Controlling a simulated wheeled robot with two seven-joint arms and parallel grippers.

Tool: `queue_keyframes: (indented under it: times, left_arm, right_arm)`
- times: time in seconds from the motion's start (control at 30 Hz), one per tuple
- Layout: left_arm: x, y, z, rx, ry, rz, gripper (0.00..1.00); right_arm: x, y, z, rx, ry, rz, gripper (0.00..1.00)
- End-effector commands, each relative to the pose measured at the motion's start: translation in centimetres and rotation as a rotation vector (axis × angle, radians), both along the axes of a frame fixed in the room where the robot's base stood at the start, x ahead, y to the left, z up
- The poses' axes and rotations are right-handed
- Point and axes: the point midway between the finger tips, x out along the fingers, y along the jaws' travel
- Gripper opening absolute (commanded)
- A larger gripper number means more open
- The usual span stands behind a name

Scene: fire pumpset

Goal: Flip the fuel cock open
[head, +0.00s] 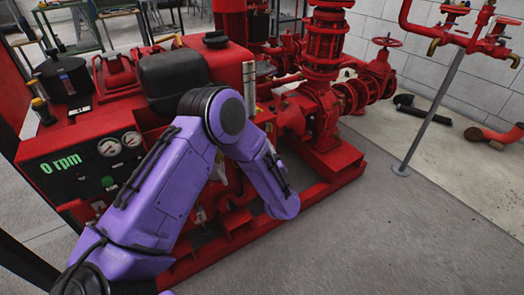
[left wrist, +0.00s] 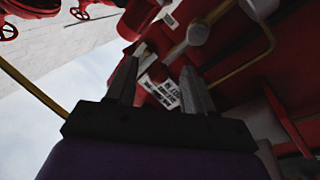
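My left arm, purple, reaches across the front of the red pumpset (head: 330,160) in the head view, and its gripper is hidden behind its own forearm there. In the left wrist view my left gripper (left wrist: 160,78) has its two fingers apart, with no object clearly held between them. A pale, round-ended fitting (left wrist: 197,34) shows just beyond the fingertips; I cannot tell for sure whether it is the fuel cock. A white label with dark print (left wrist: 160,93) shows behind the fingers. The fuel cock cannot be picked out in the head view. My right gripper is not in view.
A control panel (head: 75,165) with gauges and a "0 rpm" display is at the left. A black tank (head: 172,78) stands above my arm. A thin brass-coloured pipe (left wrist: 245,65) runs near the right finger. Open floor (head: 400,235) lies at the right.

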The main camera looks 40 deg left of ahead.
Motion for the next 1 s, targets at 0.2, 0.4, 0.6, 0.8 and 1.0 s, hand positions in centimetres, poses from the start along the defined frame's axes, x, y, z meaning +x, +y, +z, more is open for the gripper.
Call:
queue_keyframes:
  times: [0.2,0.4,0.6,0.8,1.0]
  left_arm:
    - [0.0,-0.1,0.1,0.001,0.000,-0.002,0.52]
    - [-1.8,-2.6,-0.3,0.004,0.003,-0.008,0.52]
    - [-4.7,-6.3,-1.1,0.003,0.003,-0.006,0.52]
    - [-6.3,-8.1,-1.6,0.001,0.000,-0.002,0.52]
    - [-6.4,-8.2,-1.7,0.000,0.000,0.000,0.52]
  right_arm:
    - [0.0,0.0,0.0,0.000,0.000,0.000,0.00]
    - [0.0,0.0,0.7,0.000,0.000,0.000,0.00]
    - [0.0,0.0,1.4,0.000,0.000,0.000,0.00]
    - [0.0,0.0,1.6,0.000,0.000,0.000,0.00]
    - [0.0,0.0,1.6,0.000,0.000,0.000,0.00]
